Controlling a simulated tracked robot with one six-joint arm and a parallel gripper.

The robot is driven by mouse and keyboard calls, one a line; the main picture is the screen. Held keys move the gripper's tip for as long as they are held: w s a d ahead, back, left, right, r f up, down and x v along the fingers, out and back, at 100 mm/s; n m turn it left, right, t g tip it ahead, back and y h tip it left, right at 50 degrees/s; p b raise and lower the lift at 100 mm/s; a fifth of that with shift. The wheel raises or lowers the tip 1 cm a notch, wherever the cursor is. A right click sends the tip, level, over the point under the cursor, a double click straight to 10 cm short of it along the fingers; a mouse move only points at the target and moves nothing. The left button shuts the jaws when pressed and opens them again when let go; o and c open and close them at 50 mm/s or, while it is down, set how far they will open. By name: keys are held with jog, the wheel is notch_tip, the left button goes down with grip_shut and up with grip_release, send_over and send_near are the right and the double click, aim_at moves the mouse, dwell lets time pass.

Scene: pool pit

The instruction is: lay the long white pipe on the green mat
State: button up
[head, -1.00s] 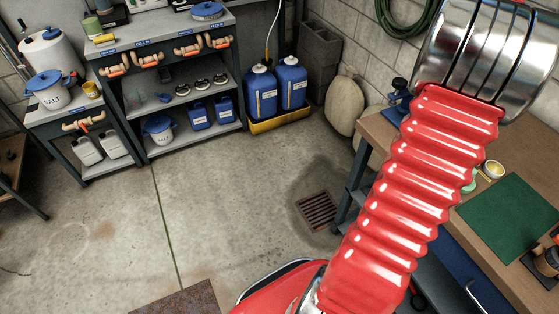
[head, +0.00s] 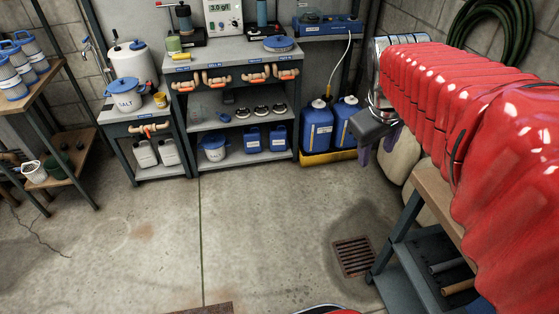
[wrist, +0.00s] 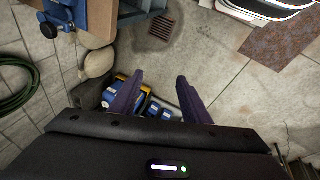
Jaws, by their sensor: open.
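My gripper (head: 379,148) hangs in the air at the right of the head view, in front of the blue jugs. Its two purple fingers are apart, with nothing between them in the wrist view (wrist: 160,77). A pale pipe (head: 452,264) lies on the lower shelf of the wooden-topped bench, partly hidden by my red arm; I cannot tell whether it is the long white pipe. The green mat is out of sight now; my arm covers most of the bench top.
The bench (head: 433,187) stands at the right. A brown pipe (head: 459,287) lies near the pale one. A floor drain (head: 355,257) lies beside the bench. Blue jugs (head: 317,131) stand in a yellow tray (head: 325,157). Shelves line the back. The middle floor is clear.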

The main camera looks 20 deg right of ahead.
jog(key=s+a+f+t+y, duration=0.1)
jog(key=s+a, duration=0.2)
jog(key=a, duration=0.7)
jog(key=s+a+f+m+t+y, duration=0.1)
jog(key=s+a, duration=0.3)
jog(key=a, duration=0.6)
jog(key=shift+f+t+y, duration=0.4)
jog(key=shift+f+y, duration=0.2)
jog(key=shift+f, duration=0.05)
jog(key=shift+o, duration=0.5)
jog(key=shift+c, duration=0.5)
